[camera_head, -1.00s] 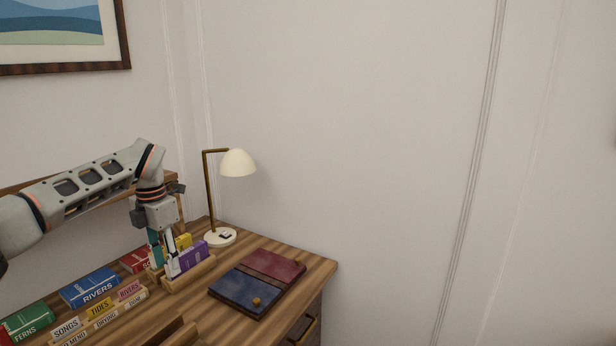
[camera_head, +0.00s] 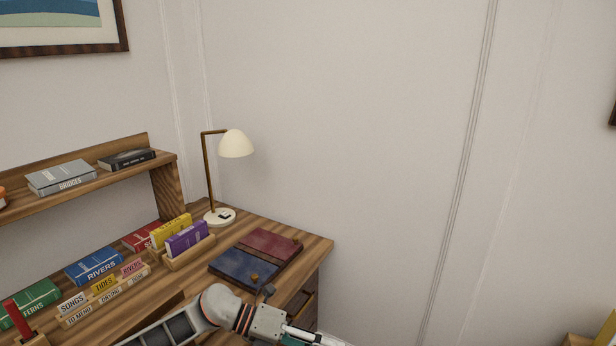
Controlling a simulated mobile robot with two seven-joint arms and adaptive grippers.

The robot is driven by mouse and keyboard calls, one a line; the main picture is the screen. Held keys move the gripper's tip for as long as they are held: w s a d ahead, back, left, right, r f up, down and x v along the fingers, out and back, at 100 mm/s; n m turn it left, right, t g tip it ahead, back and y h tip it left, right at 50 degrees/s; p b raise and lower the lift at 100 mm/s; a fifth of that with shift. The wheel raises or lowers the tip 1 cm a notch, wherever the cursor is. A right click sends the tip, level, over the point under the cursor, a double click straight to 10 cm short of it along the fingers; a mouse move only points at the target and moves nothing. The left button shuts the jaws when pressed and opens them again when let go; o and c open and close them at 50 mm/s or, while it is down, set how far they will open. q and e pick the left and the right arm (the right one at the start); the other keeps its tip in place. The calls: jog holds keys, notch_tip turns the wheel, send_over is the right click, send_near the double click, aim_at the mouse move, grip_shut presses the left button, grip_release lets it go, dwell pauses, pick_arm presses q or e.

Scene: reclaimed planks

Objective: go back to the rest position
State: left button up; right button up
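My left gripper (camera_head: 325,340) is at the bottom edge of the head view, in front of the desk, pointing right. Its fingers are partly cut off by the frame, so I cannot tell whether they are open or shut. No object shows in the visible part. My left arm comes in low along the desk's front. My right gripper is not in view.
The desk (camera_head: 300,245) holds a blue and red folder (camera_head: 242,268), a lamp (camera_head: 237,145), a purple book (camera_head: 187,240) in a small wooden holder, and a row of labelled cards (camera_head: 104,286). A shelf (camera_head: 168,180) rises behind. Open space lies right of the desk.

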pick_arm(q)
jog(key=s+d+r+n+t+h, duration=0.3)
jog(key=d+n+t+h, duration=0.15)
jog(key=n, duration=0.25)
jog(key=s+a+f+n+t+y, duration=0.1)
jog(key=a+f+n+t+y, duration=0.45)
jog(key=a+n, duration=0.5)
jog(key=s+a+f+n+t+y, duration=0.2)
jog(key=a+f+n+t+y, duration=0.4)
jog(key=n, duration=0.7)
jog(key=s+a+f+n+g+y, duration=0.4)
jog(key=s+a+f+n, duration=0.3)
jog(key=s+a+f, duration=0.5)
jog(key=shift+s, duration=0.85)
jog(key=shift+c, duration=0.9)
jog(key=shift+a, duration=0.1)
